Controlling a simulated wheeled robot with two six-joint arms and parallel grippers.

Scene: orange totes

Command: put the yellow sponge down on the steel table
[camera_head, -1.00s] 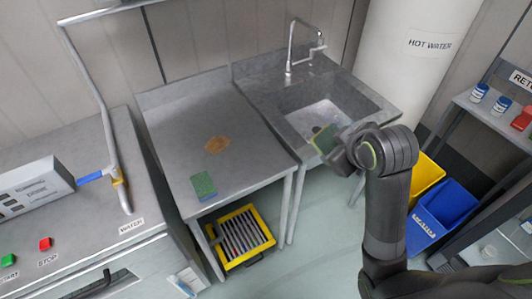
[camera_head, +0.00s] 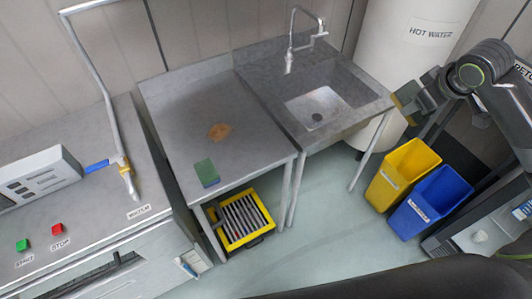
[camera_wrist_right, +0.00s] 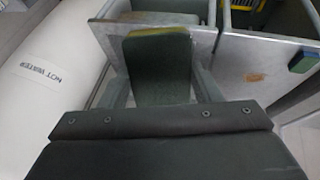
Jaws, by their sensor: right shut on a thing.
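My right gripper (camera_head: 412,98) is shut on the yellow sponge (camera_head: 403,101), which has a dark green scouring face. In the right wrist view the sponge (camera_wrist_right: 159,68) stands between the fingers, its green face to the camera and a yellow edge on top. The gripper holds it in the air right of the sink, in front of the white tank. The steel table (camera_head: 180,98) is left of the sink, well apart from the sponge. It bears a brown stain (camera_head: 219,131) and a green-and-blue sponge (camera_head: 207,172) near its front edge. My left gripper is out of view.
The sink unit (camera_head: 262,78) with its tall tap stands between gripper and table. Yellow (camera_head: 404,168) and blue (camera_head: 434,200) bins stand below on the floor. A yellow crate (camera_head: 262,236) sits under the table. The table's back half is clear.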

